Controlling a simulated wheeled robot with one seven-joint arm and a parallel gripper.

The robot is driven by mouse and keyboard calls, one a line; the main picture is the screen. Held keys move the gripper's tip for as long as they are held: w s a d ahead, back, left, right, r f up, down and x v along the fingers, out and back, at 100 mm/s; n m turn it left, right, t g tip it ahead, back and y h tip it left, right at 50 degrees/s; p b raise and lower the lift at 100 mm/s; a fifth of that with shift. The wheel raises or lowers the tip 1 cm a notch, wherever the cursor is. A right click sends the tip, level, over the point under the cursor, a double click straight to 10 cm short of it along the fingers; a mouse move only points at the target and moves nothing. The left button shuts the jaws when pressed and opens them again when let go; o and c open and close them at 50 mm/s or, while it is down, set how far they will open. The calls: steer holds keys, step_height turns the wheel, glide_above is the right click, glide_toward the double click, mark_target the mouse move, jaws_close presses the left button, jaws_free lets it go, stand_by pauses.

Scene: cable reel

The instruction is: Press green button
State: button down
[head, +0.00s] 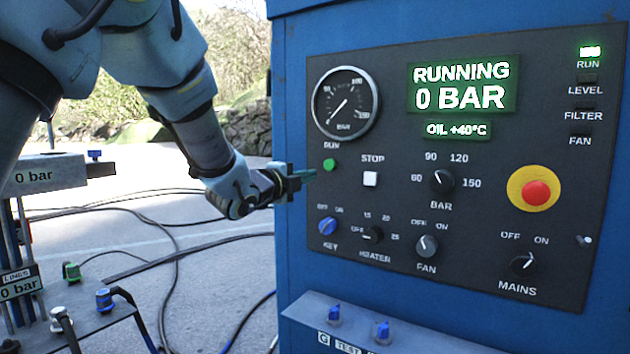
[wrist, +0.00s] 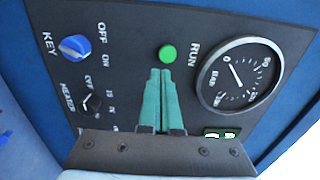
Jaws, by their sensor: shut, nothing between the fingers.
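The green button (head: 329,164) labelled RUN sits on the dark panel below the round gauge. It also shows in the wrist view (wrist: 167,54), just beyond my fingertips. My gripper (head: 312,173) is shut and empty, its green fingers pointing at the panel a little left of and below the button. In the wrist view my gripper (wrist: 160,72) has its two fingers side by side, with a small gap in the picture between their tips and the button. I cannot tell whether they touch the panel. The display (head: 463,86) reads RUNNING 0 BAR.
The white STOP button (head: 370,179) is right of the green one. The blue key switch (head: 327,226) and heater knob (head: 373,234) are below. A red emergency button (head: 536,193) is at the right. A shelf with blue fittings (head: 383,330) juts out below the panel.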

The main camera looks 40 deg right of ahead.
steer(key=b+v, duration=0.1)
steer(key=v, duration=0.5)
steer(key=shift+b, duration=0.4)
steer(key=w+a+f+n+t+y+p, duration=0.1)
steer(key=w+a+f+n+y, duration=0.35)
steer(key=a, duration=0.35)
steer(key=w+a+f+n+t+y, duration=0.2)
steer(key=w+a+f+n+y, duration=0.25)
steer(key=a, duration=0.45)
steer(key=w+a+f+n+t+y+p, duration=0.1)
steer(key=w+a+f+n+y, duration=0.15)
steer(key=w+a+n, duration=0.4)
steer(key=s+a+f+n+g+y, duration=0.1)
steer(key=s+a+f+n, duration=0.15)
steer(key=a, duration=0.35)
steer(key=s+a+f+n+g+y, duration=0.1)
steer(key=a+f+n+y, duration=0.15)
steer(key=a, duration=0.35)
steer(key=s+a+f+n+g+y, duration=0.1)
steer(key=s+a+f+n, duration=0.1)
steer(key=a+n, duration=0.3)
steer(key=s+a+f+n+g+y+p, duration=0.1)
steer(key=s+a+f+n+g, duration=0.2)
steer(key=s+a+n, duration=0.3)
steer(key=s+a+g, duration=0.1)
steer(key=s+a, duration=0.3)
steer(key=shift+s+f, duration=0.25)
steer(key=shift+s, duration=0.15)
